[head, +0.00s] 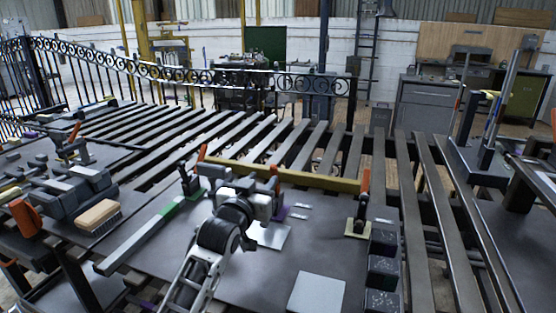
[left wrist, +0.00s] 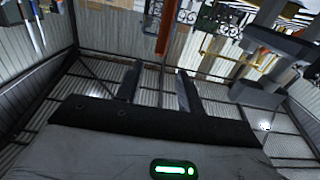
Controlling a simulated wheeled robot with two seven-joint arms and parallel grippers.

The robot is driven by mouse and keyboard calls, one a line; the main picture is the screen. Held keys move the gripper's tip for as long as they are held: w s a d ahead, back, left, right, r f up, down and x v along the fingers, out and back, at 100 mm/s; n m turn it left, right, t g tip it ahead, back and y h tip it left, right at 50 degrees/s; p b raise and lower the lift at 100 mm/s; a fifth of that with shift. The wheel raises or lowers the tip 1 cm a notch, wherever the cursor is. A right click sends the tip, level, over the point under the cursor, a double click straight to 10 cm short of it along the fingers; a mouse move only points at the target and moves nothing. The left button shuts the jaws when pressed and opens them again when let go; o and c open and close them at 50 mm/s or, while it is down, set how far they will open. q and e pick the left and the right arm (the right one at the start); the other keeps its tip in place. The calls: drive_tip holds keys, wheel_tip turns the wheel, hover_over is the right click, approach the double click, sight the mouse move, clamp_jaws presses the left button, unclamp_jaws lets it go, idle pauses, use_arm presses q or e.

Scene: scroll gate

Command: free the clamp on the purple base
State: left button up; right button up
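The purple base (head: 281,213) shows only in part in the head view, behind my left gripper. An upright orange-red clamp handle (head: 275,171) stands just above it. My left gripper (head: 268,203) is at this clamp and hides much of its body. In the left wrist view, the two dark fingers of my left gripper (left wrist: 158,80) are apart with nothing between them. An orange-red handle (left wrist: 165,30) shows beyond their tips; I cannot tell if anything touches it. My right gripper is not in view.
A clamp on a green base (head: 189,182) stands to the left, and one on a yellow base (head: 358,227) to the right. A yellow bar (head: 320,181) runs behind them. Dark bins (head: 382,270) line the plate's right edge. A pale square (head: 316,292) lies in front.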

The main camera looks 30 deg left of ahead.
sight(275, 165)
use_arm(q)
drive_tip(key=x, duration=1.1)
drive_tip(key=shift+d+p, duration=0.1)
drive_tip(key=shift+p, duration=0.2)
drive_tip(key=shift+w, duration=0.1)
clamp_jaws()
